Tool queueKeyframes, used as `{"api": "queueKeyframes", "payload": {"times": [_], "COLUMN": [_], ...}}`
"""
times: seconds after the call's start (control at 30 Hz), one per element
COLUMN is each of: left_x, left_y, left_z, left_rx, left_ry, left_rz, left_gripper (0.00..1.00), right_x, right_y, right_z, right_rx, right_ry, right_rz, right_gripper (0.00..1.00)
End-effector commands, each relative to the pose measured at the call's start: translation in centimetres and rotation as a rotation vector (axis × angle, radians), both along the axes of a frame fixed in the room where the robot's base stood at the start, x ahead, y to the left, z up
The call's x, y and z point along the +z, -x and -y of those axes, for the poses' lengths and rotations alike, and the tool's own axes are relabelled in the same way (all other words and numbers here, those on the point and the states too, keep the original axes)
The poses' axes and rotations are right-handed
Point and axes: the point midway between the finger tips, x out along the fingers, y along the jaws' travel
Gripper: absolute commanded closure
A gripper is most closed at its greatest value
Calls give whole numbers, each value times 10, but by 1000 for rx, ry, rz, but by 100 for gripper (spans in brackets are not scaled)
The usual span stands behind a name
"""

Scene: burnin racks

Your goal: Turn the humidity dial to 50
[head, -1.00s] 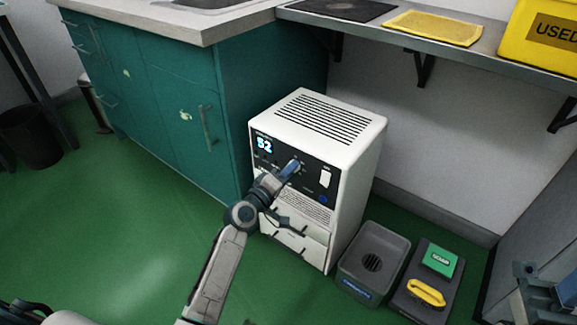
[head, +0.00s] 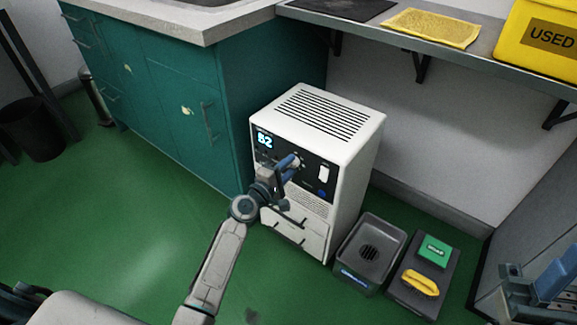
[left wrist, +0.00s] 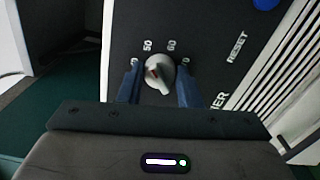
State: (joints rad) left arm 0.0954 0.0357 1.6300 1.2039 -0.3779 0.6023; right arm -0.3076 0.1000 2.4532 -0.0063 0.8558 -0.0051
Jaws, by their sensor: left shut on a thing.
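The white cabinet (head: 345,150) stands on the floor with a black control panel and a lit display (head: 264,140). The display ends in 2; its first digit is hard to read. My left gripper (head: 291,163) is at the panel. In the left wrist view, its two blue fingers (left wrist: 160,85) are on either side of the grey humidity dial (left wrist: 160,73), shut on it.
A teal counter (head: 160,110) stands left of the cabinet. A grey tray (head: 345,258) and a dark tray (head: 405,298) with a green box (head: 434,251) and a yellow item (head: 421,282) lie to the right. A shelf (head: 440,45) hangs above. Green floor is clear at left.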

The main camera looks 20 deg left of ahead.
Motion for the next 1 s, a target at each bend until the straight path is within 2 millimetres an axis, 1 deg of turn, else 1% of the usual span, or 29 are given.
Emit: {"api": "queueKeyframes", "payload": {"times": [0.37, 0.4, 0.47, 0.5, 0.8, 0.87, 1.0], "left_x": [-1, -1, -1, -1, -1, -1, -1], "left_y": [0, 0, 0, 0, 2, 6, 26], "left_z": [0, 0, 0, 0, -1, -2, -9], "left_rx": [1, 1, 1, 1, 1, 1, 0], "left_ry": [3, 2, 2, 1, 1, 1, 0], "left_rz": [-1, -1, -1, -2, -2, -3, -3], "left_gripper": [91, 63, 51, 47, 47, 47, 47], "right_x": [1, 1, 2, 2, 2, 2, 4], "right_y": [1, 1, 1, 1, 1, 1, 1], "right_z": [0, 0, 0, 0, 0, 0, 0], "right_rx": [-1, -1, -1, -1, -1, -1, -1], "right_ry": [-2, -2, -2, -2, -2, -2, -2], "right_rz": [2, 2, 2, 2, 1, 1, 1], "right_gripper": [64, 64, 64, 64, 64, 64, 64]}}
